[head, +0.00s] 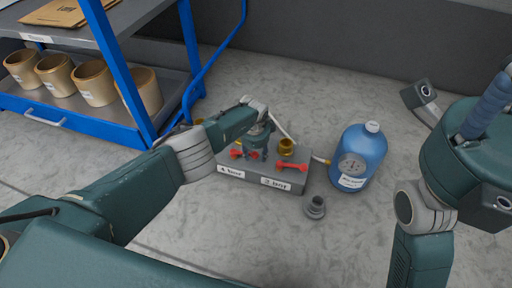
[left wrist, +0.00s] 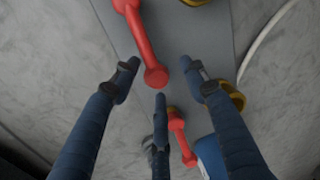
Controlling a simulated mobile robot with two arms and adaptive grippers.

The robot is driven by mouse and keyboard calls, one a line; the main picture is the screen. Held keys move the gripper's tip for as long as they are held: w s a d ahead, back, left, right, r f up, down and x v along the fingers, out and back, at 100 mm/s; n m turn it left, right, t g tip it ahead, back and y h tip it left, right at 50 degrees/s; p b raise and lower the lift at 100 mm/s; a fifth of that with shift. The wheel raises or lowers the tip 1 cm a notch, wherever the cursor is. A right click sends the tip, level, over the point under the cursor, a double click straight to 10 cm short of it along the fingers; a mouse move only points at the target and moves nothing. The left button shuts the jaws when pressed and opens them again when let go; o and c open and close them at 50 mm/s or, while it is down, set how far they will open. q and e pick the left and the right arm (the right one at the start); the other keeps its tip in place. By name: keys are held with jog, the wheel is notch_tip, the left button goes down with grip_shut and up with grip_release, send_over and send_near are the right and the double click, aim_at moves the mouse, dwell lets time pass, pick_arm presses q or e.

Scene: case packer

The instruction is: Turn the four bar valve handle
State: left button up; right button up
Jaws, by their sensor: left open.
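A grey valve block (head: 225,186) sits on the floor, labelled "4 bar" at left and "2 bar" at right. The red 2 bar handle (head: 291,167) is on its right half and also shows in the left wrist view (left wrist: 179,137). The red 4 bar handle (head: 236,154) is partly hidden by my left gripper (head: 257,152). In the left wrist view, this handle (left wrist: 140,40) runs in from the top, its near end between the spread fingers of the left gripper (left wrist: 160,80). Contact cannot be told. My right gripper (head: 488,105) shows only partly at the right edge.
A blue tank (head: 368,150) with a gauge stands right of the block. A grey fitting (head: 316,207) lies in front of it. Brass fittings (head: 287,146) sit on the block. A blue-framed shelf cart (head: 75,118) with several tan pots stands at left.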

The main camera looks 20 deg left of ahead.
pick_arm(q)
jog(key=shift+a+r, duration=0.1)
jog(key=shift+r, duration=0.35)
jog(key=shift+s+r, duration=0.2)
jog(key=shift+r, duration=0.35)
notch_tip(320, 180, up, 10)
jog(key=s, duration=0.2)
jog(key=shift+d+f, duration=0.15)
jog(key=shift+d, duration=0.15)
jog(key=shift+w, duration=0.1)
